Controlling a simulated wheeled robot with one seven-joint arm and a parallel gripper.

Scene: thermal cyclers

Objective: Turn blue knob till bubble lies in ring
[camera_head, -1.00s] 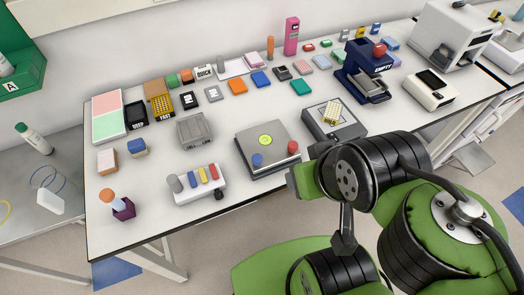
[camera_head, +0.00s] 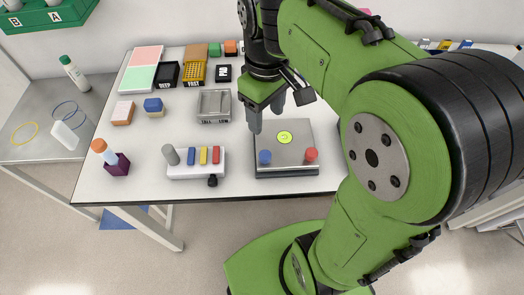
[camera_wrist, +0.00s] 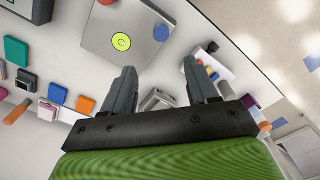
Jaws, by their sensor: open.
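The blue knob (camera_head: 265,157) stands at the front left corner of a grey levelling plate (camera_head: 298,140). A red knob (camera_head: 311,155) stands at its front right corner. A yellow-green round level (camera_head: 284,137) with a ring mark sits on the plate; the bubble's exact place in the ring is too small to tell. My gripper (camera_head: 266,112) is open and empty, above and behind the plate's left side, apart from the blue knob. In the wrist view, the blue knob (camera_wrist: 161,33) lies beyond the gripper's fingertips (camera_wrist: 160,78).
A purple holder (camera_head: 116,164) stands further left. Bare white table (camera_head: 235,160) lies between the peg block and the plate.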

